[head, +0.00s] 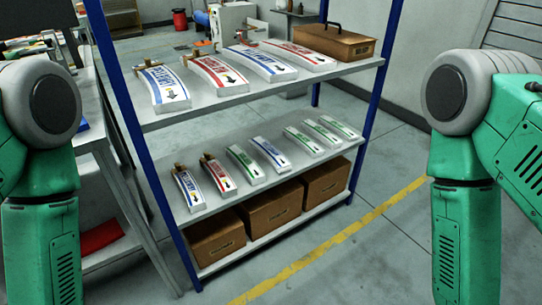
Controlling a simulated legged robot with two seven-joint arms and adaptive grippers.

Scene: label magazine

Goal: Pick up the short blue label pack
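On the middle shelf of the rack lies a row of short label packs. One short pack with blue print (188,190) is at the left end, with a brownish piece at its back end. Another short pack with blue print (271,154) lies near the middle of the row, between packs with green print. Longer packs with blue print lie on the top shelf, one at the left (166,87) and one right of centre (258,63). My two green arms show at the left and right edges; neither gripper is in view, and no pack is held in view.
A short red pack (217,174) and several green ones (245,165) share the middle shelf. Brown boxes (274,207) stand below. Long red packs (216,73) and a brown toolbox (335,43) are on top. Blue posts (380,85) frame the rack; floor at right is clear.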

